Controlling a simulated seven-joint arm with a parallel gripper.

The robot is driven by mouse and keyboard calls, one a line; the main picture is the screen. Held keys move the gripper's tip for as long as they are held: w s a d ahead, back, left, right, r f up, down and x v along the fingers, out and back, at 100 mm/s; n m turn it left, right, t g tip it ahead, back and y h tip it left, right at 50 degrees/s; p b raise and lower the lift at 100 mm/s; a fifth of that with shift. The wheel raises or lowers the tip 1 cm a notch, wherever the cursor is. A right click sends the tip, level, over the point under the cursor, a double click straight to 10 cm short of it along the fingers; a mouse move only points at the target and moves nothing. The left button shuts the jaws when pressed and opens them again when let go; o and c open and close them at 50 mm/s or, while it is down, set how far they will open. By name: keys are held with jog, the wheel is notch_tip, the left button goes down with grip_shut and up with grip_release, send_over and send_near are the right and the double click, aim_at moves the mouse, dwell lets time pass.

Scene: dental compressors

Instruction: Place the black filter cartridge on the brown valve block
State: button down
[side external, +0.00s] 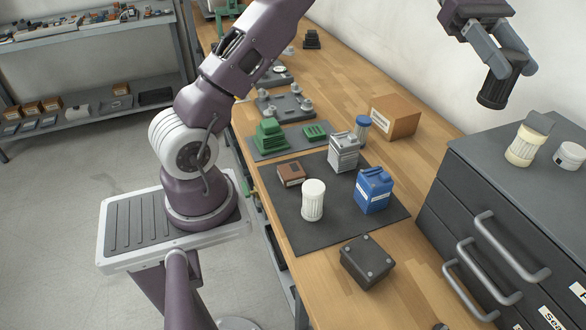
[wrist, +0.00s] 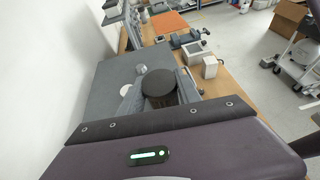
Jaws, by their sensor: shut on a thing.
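The black filter cartridge (side external: 494,92) is held in my gripper (side external: 511,66) at the upper right of the side external view, tilted and up in the air. In the wrist view the cartridge (wrist: 159,82) shows as a dark round end between the two fingers of my gripper (wrist: 160,93). The brown valve block (side external: 291,174) lies on the dark mat (side external: 292,226) on the bench, far to the left of my gripper and lower. Its top looks clear.
A white ribbed cartridge (side external: 313,200), a grey canister (side external: 344,152) and a blue jug (side external: 373,190) stand near the block. A dark grey box (side external: 367,261) is in front. A grey drawer cabinet (side external: 480,150) at right carries a cream cartridge (side external: 523,148) and a white round piece (side external: 569,156).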

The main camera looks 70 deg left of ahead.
jog(key=s+d+r+m+g, duration=0.1)
jog(key=s+d+m+g, duration=0.25)
jog(key=s+d, duration=0.2)
jog(key=s+d+f+m+g+y, duration=0.2)
jog(key=s+f+m+g+y, duration=0.25)
jog(key=s+f, duration=0.4)
jog(key=s+a+f+m+g+y, duration=0.2)
jog(key=s+a+f+m+y, duration=0.2)
jog(key=s, duration=0.4)
jog(key=s+a+f+m+g+y, duration=0.25)
jog(key=s+f+m+y, duration=0.2)
jog(key=s, duration=0.35)
jog(key=s+a+f+m+y, duration=0.1)
jog(key=s+a+m+y, duration=0.35)
jog(key=a, duration=0.25)
jog(key=m+t+y, duration=0.9)
jog(key=m+t, duration=0.5)
send_over(292, 170)
notch_tip(292, 170, down, 9)
jog(key=shift+f, duration=0.1)
